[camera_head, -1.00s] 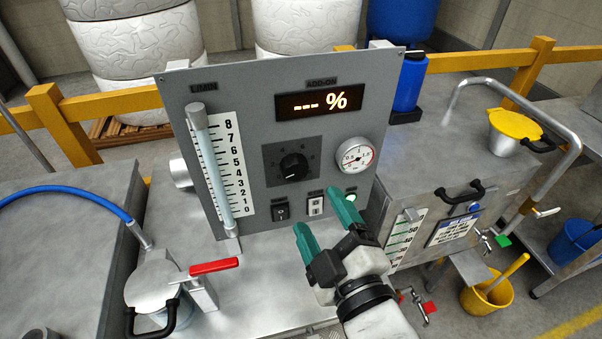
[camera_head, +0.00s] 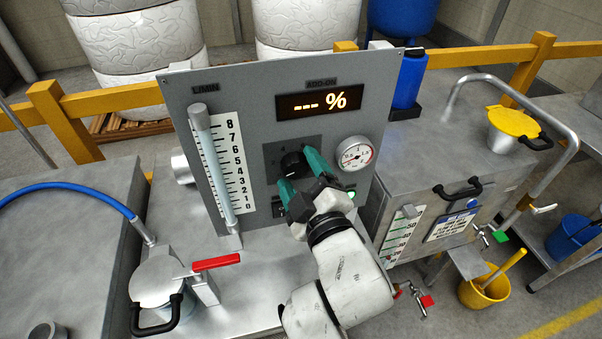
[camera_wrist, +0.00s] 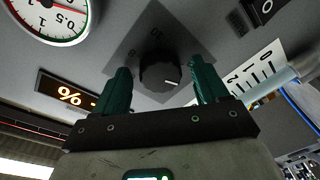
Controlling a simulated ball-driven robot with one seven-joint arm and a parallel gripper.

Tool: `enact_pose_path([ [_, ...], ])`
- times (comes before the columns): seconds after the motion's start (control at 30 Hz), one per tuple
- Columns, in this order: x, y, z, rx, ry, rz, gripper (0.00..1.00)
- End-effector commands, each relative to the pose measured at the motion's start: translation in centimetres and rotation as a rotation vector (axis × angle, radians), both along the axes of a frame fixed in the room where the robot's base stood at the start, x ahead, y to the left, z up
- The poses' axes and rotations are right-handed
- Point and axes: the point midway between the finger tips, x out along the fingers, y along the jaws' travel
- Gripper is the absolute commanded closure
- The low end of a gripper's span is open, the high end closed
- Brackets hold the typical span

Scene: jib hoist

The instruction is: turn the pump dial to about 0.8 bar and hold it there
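The pump dial (camera_head: 294,164) is a black knob on a dark square plate on the grey panel. In the wrist view the dial (camera_wrist: 160,72) sits between my two green fingers, with a white pointer mark on its face. My gripper (camera_head: 297,172) is open in front of it, one finger to each side. In the wrist view my gripper (camera_wrist: 163,85) shows gaps between fingers and knob. The round pressure gauge (camera_head: 355,153) is to the right of the dial; its needle is too small to read surely. The gauge (camera_wrist: 52,16) is partly cut off in the wrist view.
The panel display (camera_head: 311,103) reads "--- %". A flow tube with a scale (camera_head: 215,165) stands left of the dial. A switch (camera_head: 278,206) and a lit green button (camera_head: 350,194) lie below it. A red-handled valve (camera_head: 215,263) stands at the front left.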

Motion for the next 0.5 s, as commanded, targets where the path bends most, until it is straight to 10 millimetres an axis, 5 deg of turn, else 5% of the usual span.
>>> enact_pose_path([
  [0.5, -0.03, 0.00, -0.02, 0.000, 0.001, 0.001, 0.77],
])
